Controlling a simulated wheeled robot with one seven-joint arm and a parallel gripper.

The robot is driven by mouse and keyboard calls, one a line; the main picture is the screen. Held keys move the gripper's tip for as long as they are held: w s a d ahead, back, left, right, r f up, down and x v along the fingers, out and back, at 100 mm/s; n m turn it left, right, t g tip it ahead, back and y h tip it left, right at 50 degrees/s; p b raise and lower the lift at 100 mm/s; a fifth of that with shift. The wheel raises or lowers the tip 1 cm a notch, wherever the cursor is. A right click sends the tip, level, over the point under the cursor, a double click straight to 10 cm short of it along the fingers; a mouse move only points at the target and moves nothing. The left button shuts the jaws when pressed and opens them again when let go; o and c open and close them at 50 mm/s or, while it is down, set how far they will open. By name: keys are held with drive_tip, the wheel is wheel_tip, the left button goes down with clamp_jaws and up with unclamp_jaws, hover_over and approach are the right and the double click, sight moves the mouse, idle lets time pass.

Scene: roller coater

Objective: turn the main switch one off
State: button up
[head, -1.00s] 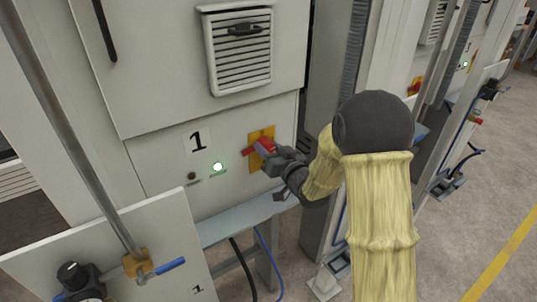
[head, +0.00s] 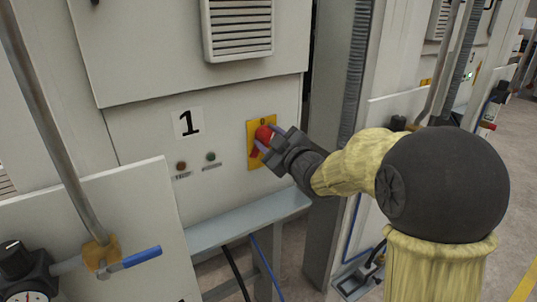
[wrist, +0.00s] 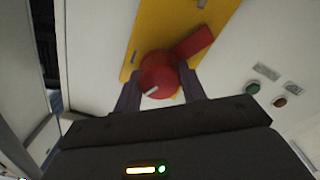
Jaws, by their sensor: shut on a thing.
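The main switch one is a red rotary handle (head: 264,134) on a yellow plate (head: 254,160), on the light grey cabinet front beside the "1" label (head: 187,122). In the head view the handle now points steeply, roughly along the plate's length. My gripper (head: 268,143) is shut on the handle, coming from the right. The wrist view shows the red knob (wrist: 158,74) between my two fingers, with part of the handle reaching to the upper right. The green lamp (head: 211,157) by the label looks unlit. The finger contact is partly hidden.
A blue-handled valve (head: 140,256) and a pipe stand in front at the lower left, with a gauge (head: 25,295) beside them. A grey ledge (head: 245,222) runs below the switch. A ribbed conduit (head: 357,70) rises at the right.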

drive_tip(key=n+b, duration=0.1)
drive_tip(key=b, duration=0.1)
drive_tip(key=f+n+b, duration=0.1)
drive_tip(key=n+b, duration=0.1)
drive_tip(key=shift+r+n+b, duration=0.2)
drive_tip(key=shift+n+b, duration=0.95)
drive_tip(key=shift+n, duration=0.15)
drive_tip(key=o, duration=1)
drive_tip(key=shift+s+r, duration=0.1)
drive_tip(key=shift+r, duration=0.05)
drive_tip(key=shift+s, duration=0.1)
drive_tip(key=v, duration=1.7)
drive_tip(key=shift+s+d, duration=0.1)
